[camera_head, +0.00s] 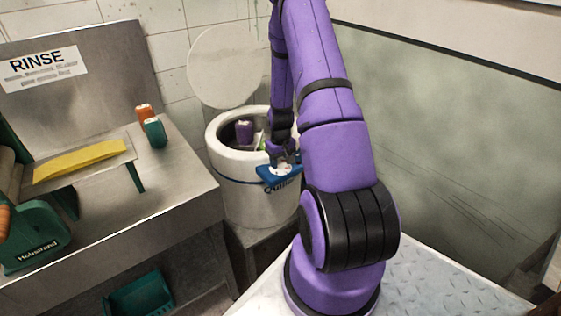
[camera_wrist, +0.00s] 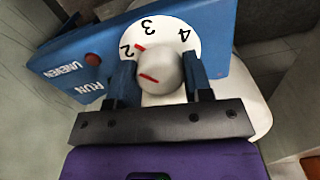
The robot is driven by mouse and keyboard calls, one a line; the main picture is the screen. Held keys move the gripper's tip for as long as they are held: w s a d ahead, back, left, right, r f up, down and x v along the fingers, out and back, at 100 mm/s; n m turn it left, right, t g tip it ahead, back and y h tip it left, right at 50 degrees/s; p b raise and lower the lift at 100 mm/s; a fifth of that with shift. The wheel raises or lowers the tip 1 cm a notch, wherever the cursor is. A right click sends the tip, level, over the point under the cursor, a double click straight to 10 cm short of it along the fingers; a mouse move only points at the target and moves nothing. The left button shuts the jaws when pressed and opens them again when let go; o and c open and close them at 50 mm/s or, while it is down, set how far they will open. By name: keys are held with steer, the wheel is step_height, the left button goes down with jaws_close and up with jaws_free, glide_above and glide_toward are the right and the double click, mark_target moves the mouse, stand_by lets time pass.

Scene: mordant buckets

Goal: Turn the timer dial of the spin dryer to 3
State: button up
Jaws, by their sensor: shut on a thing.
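The spin dryer (camera_head: 255,207) is a white round tub with its lid (camera_head: 222,68) raised. Its blue control panel (camera_head: 270,172) is on the front rim. In the wrist view the panel (camera_wrist: 215,35) carries a white dial face with 2, 3 and 4 visible. The grey timer dial (camera_wrist: 165,65) sits between my fingers, its red line pointing left, below the 2. Another short red mark lies on the face beside the 2. My gripper (camera_wrist: 160,84) is shut on the dial; in the head view my gripper (camera_head: 284,157) is at the panel, partly hiding it.
A purple item (camera_head: 244,131) shows inside the open tub. A red light (camera_wrist: 92,59) is on the panel. A steel rinse counter (camera_head: 175,180) at left holds a yellow cloth (camera_head: 80,160) and small orange and green items (camera_head: 153,132).

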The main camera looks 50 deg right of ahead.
mark_target(280, 160)
steer(key=m, duration=0.3)
steer(key=shift+w+m, duration=0.1)
steer(key=shift+m, duration=2)
steer(key=o, duration=0.9)
steer(key=shift+r, duration=0.15)
step_height(280, 160, up, 10)
steer(key=shift+r, duration=0.25)
